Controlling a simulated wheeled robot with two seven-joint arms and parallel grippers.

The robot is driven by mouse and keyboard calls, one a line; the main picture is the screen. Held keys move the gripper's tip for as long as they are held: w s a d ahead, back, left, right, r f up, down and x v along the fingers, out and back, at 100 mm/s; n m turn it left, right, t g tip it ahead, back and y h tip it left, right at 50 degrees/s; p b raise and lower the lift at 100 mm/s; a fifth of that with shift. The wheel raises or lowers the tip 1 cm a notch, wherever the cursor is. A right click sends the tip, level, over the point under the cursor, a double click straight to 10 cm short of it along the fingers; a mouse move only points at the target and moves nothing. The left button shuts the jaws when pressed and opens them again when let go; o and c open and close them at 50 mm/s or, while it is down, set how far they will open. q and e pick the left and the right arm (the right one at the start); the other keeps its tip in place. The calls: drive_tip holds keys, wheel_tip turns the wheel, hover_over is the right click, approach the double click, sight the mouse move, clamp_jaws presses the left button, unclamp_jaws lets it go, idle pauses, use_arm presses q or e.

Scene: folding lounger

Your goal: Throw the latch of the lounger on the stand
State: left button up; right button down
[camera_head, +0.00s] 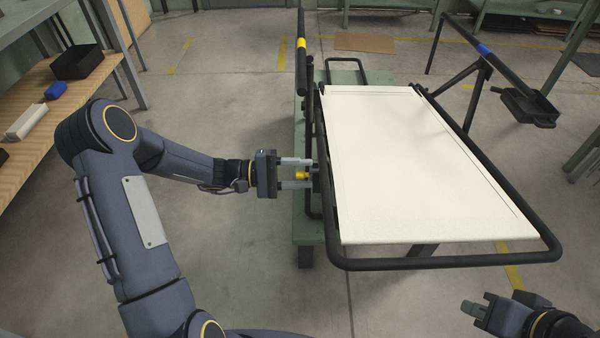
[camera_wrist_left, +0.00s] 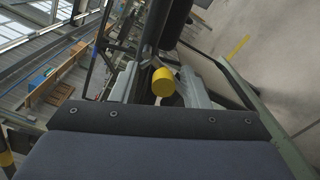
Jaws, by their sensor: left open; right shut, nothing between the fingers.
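The lounger (camera_head: 410,150) has a cream panel in a black tube frame and rests on a green stand (camera_head: 305,228). A yellow knob (camera_head: 301,176), which I take to be its latch, sits at the left side of the frame. My left gripper (camera_head: 297,173) is open, with its fingers on either side of the knob. In the left wrist view the yellow knob (camera_wrist_left: 163,81) lies between the two grey fingers; I cannot tell whether they touch it. My right gripper (camera_head: 474,309) is shut and empty at the lower right, below the lounger's near edge.
A wooden shelf (camera_head: 40,118) with a black bin (camera_head: 77,62) and a blue object (camera_head: 55,90) stands at the left. A black tube with a blue band (camera_head: 484,50) and a black tray (camera_head: 530,107) are at the right. Open floor lies between shelf and stand.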

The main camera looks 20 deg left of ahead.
use_arm(q)
drive_tip(key=p+v, duration=0.1)
drive_tip(key=v, duration=0.6)
drive_tip(key=shift+a, duration=0.4)
drive_tip(key=shift+s+r, duration=0.1)
drive_tip(key=shift+s, duration=0.05)
